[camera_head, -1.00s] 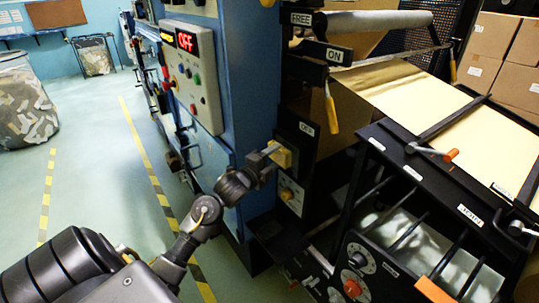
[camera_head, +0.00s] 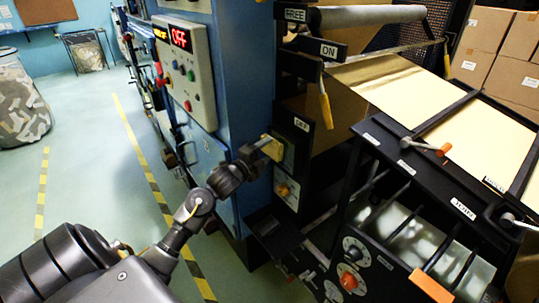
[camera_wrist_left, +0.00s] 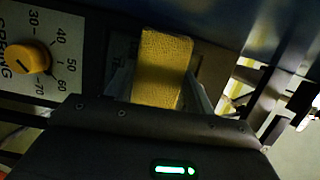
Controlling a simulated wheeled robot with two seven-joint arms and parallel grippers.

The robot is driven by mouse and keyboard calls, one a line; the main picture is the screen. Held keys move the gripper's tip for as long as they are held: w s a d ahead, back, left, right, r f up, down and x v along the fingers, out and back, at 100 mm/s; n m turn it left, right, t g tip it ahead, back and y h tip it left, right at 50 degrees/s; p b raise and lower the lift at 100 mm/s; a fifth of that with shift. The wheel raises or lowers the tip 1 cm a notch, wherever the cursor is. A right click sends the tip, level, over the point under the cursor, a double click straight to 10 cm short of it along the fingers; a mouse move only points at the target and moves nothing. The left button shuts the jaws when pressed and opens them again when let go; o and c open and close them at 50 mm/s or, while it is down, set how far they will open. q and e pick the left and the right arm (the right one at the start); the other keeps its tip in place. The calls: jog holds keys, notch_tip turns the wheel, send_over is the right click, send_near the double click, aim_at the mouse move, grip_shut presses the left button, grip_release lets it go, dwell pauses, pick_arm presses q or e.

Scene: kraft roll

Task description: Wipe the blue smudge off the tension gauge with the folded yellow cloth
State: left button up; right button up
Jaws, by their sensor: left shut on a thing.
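The folded yellow cloth (camera_head: 271,147) is held in my left gripper (camera_head: 263,149), in front of the upper dial plate on the black machine post. In the left wrist view the cloth (camera_wrist_left: 163,68) stands between the two fingers, which are shut on it. A pale plate (camera_head: 287,158), which may be the tension gauge, shows partly behind the cloth. Its face is mostly covered, and I see no blue smudge. I cannot tell whether the cloth touches the plate. My right gripper is not in view.
A yellow SPRING knob (camera_wrist_left: 30,57) sits close beside the cloth, on the lower plate (camera_head: 287,191). A blue cabinet with a button panel (camera_head: 188,75) stands left of the post. The black roll frame (camera_head: 400,165) is at right. Open floor (camera_head: 90,165) lies left.

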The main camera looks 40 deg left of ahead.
pick_arm(q)
jog(key=shift+w+a, duration=0.1)
jog(key=shift+a, duration=0.2)
jog(key=s+a+p, duration=0.1)
jog(key=s+p, duration=0.1)
jog(key=s, duration=0.4)
jog(key=shift+a, duration=0.35)
jog(key=s, duration=0.1)
jog(key=s+a+p, duration=0.1)
jog(key=shift+s, duration=0.35)
jog(key=shift+d, duration=0.1)
dwell(0.4)
